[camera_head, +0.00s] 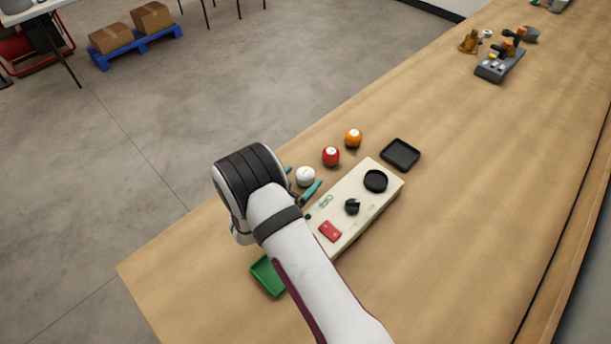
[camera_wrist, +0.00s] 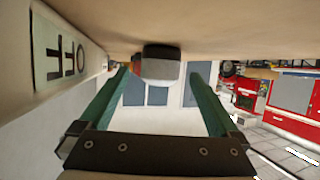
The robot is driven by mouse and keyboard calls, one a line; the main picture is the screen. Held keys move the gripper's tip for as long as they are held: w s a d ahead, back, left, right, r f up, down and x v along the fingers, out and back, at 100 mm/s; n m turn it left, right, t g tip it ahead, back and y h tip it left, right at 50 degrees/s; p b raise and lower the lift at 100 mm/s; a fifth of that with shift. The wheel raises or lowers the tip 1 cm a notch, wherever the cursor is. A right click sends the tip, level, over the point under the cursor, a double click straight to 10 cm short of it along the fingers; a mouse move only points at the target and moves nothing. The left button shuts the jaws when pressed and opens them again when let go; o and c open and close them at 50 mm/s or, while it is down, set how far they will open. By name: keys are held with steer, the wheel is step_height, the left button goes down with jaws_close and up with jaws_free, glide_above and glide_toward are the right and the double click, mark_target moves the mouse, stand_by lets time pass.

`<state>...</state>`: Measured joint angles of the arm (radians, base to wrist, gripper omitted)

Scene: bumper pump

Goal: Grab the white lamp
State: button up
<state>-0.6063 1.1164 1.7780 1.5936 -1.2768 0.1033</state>
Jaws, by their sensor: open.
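My gripper (camera_head: 304,179) is open, with one teal finger on each side of the lamp. In the wrist view my gripper's fingertips (camera_wrist: 160,73) frame the lamp with gaps on both sides. I cannot tell how deep the lamp sits between them.
The cream box carries a black round ring, a black knob and a red piece. A black tray (camera_head: 400,154) and a green tray (camera_head: 268,277) lie nearby.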

steer(key=shift+w+d+f, duration=0.25)
steer(key=shift+w+d, duration=0.1)
steer(key=shift+w, duration=0.15)
steer(key=c, duration=1.5)
steer(key=shift+r, duration=0.1)
